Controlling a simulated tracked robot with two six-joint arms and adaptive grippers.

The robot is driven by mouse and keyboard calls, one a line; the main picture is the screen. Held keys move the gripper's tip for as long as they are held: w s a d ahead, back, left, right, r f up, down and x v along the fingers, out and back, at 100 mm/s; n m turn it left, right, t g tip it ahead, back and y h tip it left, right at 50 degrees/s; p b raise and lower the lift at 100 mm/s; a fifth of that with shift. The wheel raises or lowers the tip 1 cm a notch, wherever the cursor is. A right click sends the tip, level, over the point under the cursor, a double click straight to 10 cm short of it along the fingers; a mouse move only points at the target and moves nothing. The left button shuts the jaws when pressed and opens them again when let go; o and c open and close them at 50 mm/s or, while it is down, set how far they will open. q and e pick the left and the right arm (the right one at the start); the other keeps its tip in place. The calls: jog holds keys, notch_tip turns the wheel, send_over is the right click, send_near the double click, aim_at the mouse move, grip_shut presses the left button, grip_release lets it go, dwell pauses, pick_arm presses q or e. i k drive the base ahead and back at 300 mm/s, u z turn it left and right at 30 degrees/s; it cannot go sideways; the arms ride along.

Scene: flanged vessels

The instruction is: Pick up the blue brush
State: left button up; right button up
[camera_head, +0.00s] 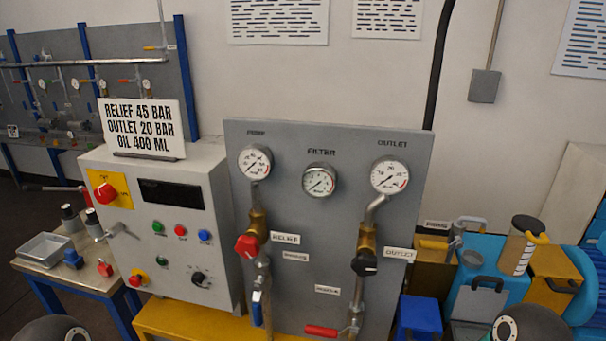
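I cannot make out a clear blue brush in the head view. A small blue object (73,260) sits on the small side table at the left, beside a grey metal tray (44,248). It is too small to tell what it is. Neither of my grippers shows. Only rounded dark parts of my own arms show at the bottom left and bottom right edges.
A grey control box (207,245) and a gauge panel (320,235) with valves stand in the middle on a yellow base (185,320). A small red object (105,268) is on the side table. Blue and yellow containers (487,298) crowd the right.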

aim_at(73, 260)
jog(key=u, duration=1.9)
jog(key=i, duration=0.1)
jog(key=z, duration=3.5)
jog(key=i, duration=0.2)
jog(key=u, duration=2.9)
jog(key=k, duration=0.9)
jog(key=u, duration=0.2)
jog(key=i, duration=0.5)
jog(key=z, duration=0.05)
